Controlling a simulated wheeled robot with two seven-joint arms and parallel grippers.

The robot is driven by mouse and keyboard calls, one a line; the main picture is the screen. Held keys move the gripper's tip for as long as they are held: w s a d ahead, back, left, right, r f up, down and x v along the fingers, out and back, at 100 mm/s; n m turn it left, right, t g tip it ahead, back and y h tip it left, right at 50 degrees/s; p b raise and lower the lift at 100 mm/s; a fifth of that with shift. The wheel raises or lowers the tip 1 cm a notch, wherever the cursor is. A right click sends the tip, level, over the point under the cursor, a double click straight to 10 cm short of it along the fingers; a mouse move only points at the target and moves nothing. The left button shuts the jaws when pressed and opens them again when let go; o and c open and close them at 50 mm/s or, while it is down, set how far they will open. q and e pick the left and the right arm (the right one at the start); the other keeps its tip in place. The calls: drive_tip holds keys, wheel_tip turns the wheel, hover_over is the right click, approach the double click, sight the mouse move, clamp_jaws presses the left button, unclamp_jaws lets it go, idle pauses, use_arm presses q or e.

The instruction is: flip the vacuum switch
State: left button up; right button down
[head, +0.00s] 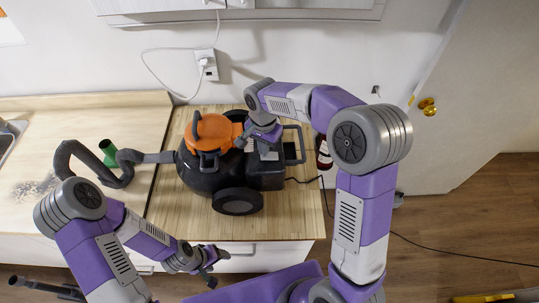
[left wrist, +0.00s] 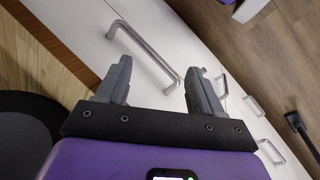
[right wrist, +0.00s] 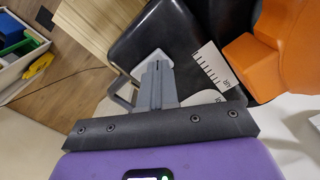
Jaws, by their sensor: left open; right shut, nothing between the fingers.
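The vacuum (head: 265,177), black with an orange top (head: 208,133), sits on the wooden counter. Its black body (right wrist: 160,30) and orange part (right wrist: 285,50) also show in the right wrist view. A white label with dark marks (right wrist: 212,66) lies on the body; I cannot make out the switch. My right gripper (head: 243,141) is over the vacuum's top, just right of the orange part. Its fingers (right wrist: 155,72) are shut and empty, pointing at the black body; contact is unclear. My left gripper (head: 208,268) is open and empty in front of the counter, below the vacuum's wheel.
A drawer handle (left wrist: 148,52) is close to my left gripper. The vacuum's hose (head: 100,170) runs left across the counter past a green object (head: 108,152). A dark bottle (head: 323,152) stands at right. A cord (head: 150,70) hangs from the wall outlet (head: 207,65).

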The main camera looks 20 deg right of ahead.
drive_tip(key=shift+f+b, duration=0.45)
drive_tip(key=shift+f, duration=0.25)
drive_tip(key=shift+r, duration=0.15)
wheel_tip(320, 180, up, 7)
drive_tip(key=p, duration=0.5)
idle(0.4)
idle(0.4)
